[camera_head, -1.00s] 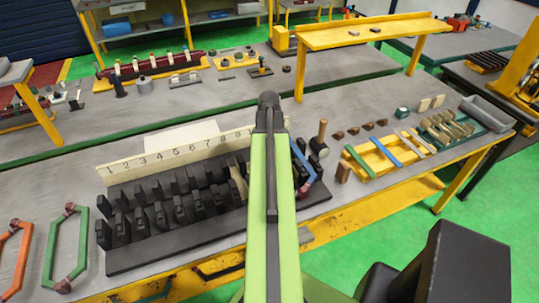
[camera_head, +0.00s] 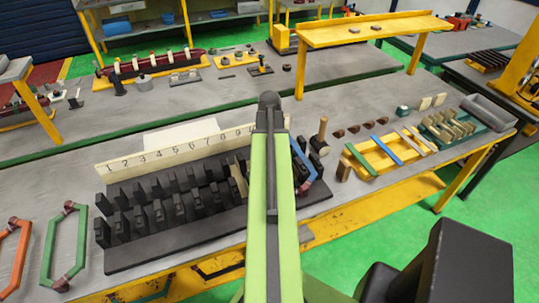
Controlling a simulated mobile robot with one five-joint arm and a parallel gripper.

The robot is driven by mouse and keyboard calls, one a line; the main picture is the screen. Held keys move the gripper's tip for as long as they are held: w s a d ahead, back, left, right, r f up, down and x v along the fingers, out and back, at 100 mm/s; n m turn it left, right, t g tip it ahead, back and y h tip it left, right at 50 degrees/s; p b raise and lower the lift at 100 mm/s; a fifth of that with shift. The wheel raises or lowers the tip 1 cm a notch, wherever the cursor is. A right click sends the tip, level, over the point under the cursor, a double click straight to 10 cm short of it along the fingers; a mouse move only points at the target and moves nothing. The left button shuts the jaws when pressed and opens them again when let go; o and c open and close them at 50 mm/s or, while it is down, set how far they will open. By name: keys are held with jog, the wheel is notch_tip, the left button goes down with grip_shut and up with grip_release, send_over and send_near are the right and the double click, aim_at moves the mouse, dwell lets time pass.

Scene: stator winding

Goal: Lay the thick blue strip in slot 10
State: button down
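A blue strip (camera_head: 387,149) lies across the yellow tray (camera_head: 388,174) on the right of the bench, between a green strip (camera_head: 361,160) and pale strips. The black slotted stator block (camera_head: 150,254) lies along the bench, left of the tray. Its number board (camera_head: 150,161) shows 1 to about 9; the mark for slot 10 is hidden behind my green arm. A blue coil (camera_head: 312,172) with brown bindings partly shows at the block's right end. My arm stretches over the block's right part. My gripper is not visible; the arm's far end hides what is beneath it.
A mallet (camera_head: 319,146) stands between block and tray. Brown wedges (camera_head: 353,132) lie behind the tray. Green (camera_head: 63,248) and orange (camera_head: 13,258) coils lie at left. A green rack (camera_head: 449,127) and grey bin (camera_head: 489,111) are at far right.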

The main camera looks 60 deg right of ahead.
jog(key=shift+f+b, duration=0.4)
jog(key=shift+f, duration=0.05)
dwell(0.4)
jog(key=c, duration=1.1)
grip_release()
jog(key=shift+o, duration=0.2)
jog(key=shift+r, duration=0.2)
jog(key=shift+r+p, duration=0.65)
jog(key=shift+p, duration=0.15)
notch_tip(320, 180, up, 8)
jog(key=p, duration=0.7)
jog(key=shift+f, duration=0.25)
jog(key=shift+p, duration=0.3)
